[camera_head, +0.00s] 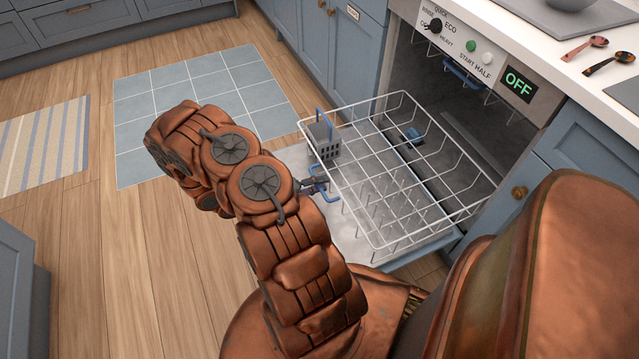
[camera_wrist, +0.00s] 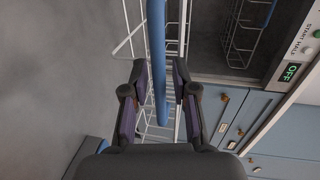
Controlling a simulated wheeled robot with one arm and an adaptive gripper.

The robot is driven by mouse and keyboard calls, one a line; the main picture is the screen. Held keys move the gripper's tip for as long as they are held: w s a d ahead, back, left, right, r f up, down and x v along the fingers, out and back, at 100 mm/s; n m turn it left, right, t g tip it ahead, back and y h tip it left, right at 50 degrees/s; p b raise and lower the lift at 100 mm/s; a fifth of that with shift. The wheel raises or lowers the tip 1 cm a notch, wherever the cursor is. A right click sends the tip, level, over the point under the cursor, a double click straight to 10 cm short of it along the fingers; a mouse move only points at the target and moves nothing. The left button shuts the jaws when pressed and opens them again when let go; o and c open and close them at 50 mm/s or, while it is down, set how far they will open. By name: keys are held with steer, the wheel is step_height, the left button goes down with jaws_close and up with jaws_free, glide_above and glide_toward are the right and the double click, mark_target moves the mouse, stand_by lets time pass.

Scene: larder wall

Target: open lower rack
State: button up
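The lower rack (camera_head: 405,165) is a white wire basket with rows of tines. In the head view it stands well out of the dishwasher, above the lowered door (camera_head: 350,235). A blue handle (camera_head: 329,197) is at its front side, partly hidden by my gripper (camera_head: 314,186). In the wrist view the blue handle bar (camera_wrist: 157,60) runs between the two dark fingers of my gripper (camera_wrist: 161,80). The fingers are apart, with a gap visible at the right of the bar; I see no firm hold on it. White rack wires show behind them.
A grey cutlery basket (camera_head: 324,142) with a blue handle sits in the rack's front left corner. The dishwasher panel reads OFF (camera_head: 518,84). Blue cabinets flank the machine. Spoons (camera_head: 584,48) lie on the counter. The wooden floor and tiled mat (camera_head: 150,100) are clear.

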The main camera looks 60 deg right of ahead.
steer(key=shift+o, duration=0.5)
steer(key=v, duration=1.2)
stand_by(0.4)
steer(key=s+a+r+m+y, duration=0.1)
steer(key=a+r+m+y, duration=0.2)
steer(key=a+r+m, duration=0.35)
steer(key=s+a+r+m+y, duration=0.1)
steer(key=a+r+m+y, duration=0.15)
steer(key=r+m, duration=0.65)
steer(key=s+a+r+m+t+y, duration=0.3)
steer(key=s+a+r+m, duration=0.25)
steer(key=a, duration=0.45)
steer(key=s+a+r+m+t+y, duration=0.4)
steer(key=a+r+m, duration=0.3)
steer(key=a, duration=0.4)
step_height(320, 180, up, 27)
steer(key=t+p, duration=0.1)
steer(key=p, duration=2.4)
steer(key=shift+s+d, duration=0.2)
